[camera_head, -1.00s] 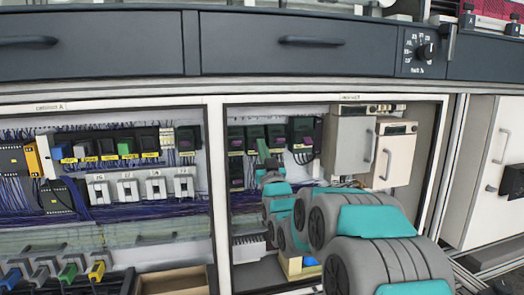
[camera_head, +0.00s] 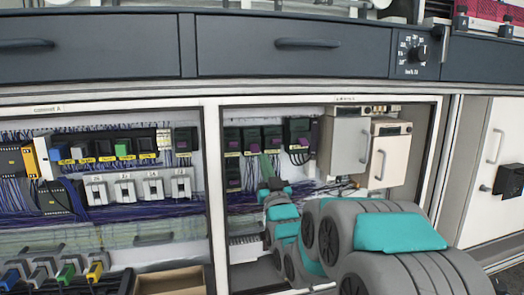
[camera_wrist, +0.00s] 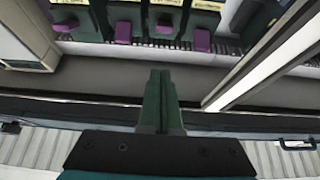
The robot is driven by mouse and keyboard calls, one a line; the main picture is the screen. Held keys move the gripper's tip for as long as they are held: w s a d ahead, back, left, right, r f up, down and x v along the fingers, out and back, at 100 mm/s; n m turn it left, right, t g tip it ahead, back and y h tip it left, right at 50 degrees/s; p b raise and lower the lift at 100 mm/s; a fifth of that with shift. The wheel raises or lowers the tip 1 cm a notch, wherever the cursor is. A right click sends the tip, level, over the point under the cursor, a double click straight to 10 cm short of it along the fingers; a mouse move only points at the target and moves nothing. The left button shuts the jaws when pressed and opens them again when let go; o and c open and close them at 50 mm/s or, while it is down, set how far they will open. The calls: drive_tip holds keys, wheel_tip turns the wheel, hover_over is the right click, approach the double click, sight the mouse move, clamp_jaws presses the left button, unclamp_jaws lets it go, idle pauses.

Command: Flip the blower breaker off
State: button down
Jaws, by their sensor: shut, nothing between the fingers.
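Black breakers with purple toggles stand in a row in the right-hand cabinet bay, including a left one (camera_head: 232,139) and a right one (camera_head: 299,131). I cannot read which is the blower breaker. In the wrist view several purple toggles show along the top, including one (camera_wrist: 122,32) left of the fingers and one (camera_wrist: 202,40) right of them. My gripper (camera_head: 266,160) is just below the row in the head view. Its green fingers are together and empty, also in the wrist view (camera_wrist: 160,74), pointing toward the row with a visible gap. Toggle positions are hard to tell.
Grey boxes with handles (camera_head: 345,146) (camera_head: 389,155) hang right of the breakers. A frame post (camera_head: 213,180) divides the bays. The left bay holds labelled modules (camera_head: 123,148), white switches (camera_head: 153,187) and blue wiring. Dark drawers (camera_head: 295,50) run above. An open wooden tray (camera_head: 170,281) lies below.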

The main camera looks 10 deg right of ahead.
drive_tip(key=shift+s+f, duration=0.65)
drive_tip(key=s+f+g+p, duration=0.6)
drive_tip(key=s+f+g, duration=0.8)
drive_tip(key=s+f, duration=0.1)
drive_tip(key=s+a+f+g+p, duration=0.1)
drive_tip(key=s+g, duration=1)
drive_tip(key=s, duration=2.3)
drive_tip(key=shift+a+f+g+h+p, duration=0.15)
drive_tip(key=shift+a+g+h+p, duration=0.3)
drive_tip(key=shift+p, duration=0.75)
